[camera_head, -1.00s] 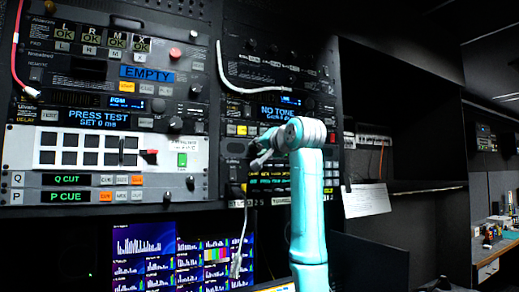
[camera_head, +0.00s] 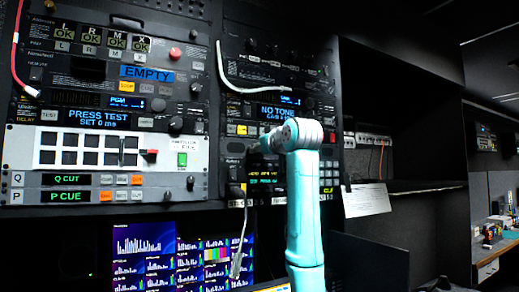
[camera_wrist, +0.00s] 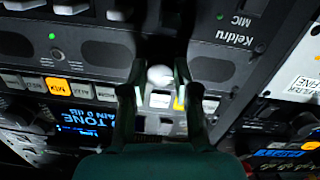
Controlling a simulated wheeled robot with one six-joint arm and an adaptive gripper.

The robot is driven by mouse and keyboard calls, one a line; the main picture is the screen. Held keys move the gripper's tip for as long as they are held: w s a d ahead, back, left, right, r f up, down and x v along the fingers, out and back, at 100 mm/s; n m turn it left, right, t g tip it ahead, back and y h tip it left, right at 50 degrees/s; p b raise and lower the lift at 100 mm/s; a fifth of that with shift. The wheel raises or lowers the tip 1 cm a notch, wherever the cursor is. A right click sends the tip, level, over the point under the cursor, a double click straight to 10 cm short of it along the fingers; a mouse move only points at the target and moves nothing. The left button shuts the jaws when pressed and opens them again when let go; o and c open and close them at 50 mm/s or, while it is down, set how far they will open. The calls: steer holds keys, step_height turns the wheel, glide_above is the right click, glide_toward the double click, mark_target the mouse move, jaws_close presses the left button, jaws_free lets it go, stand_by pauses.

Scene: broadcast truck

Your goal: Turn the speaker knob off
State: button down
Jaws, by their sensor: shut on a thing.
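A round light-topped knob (camera_wrist: 160,76) sits on the dark Keldru panel (camera_wrist: 232,66) in the wrist view. No speaker label is readable beside it. My gripper (camera_wrist: 160,84) has one finger on each side of this knob and is shut on it. In the head view my gripper (camera_head: 264,144) is at the right-hand rack, just under the NO TONE display (camera_head: 275,111). There the knob is hidden behind my gripper and wrist.
Lit buttons (camera_wrist: 60,84) and the NO TONE display sit close to my fingers. A white cable (camera_head: 226,75) hangs above, and another cable (camera_head: 240,250) hangs below. The left rack (camera_head: 100,120) stands beside. Open shelving (camera_head: 400,120) is to the right.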

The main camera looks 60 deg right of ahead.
steer(key=n, duration=0.8)
steer(key=shift+n, duration=0.6)
steer(key=c, duration=0.9)
jaws_free()
steer(key=shift+o, duration=0.2)
steer(key=v, duration=1.2)
steer(key=shift+f, duration=0.25)
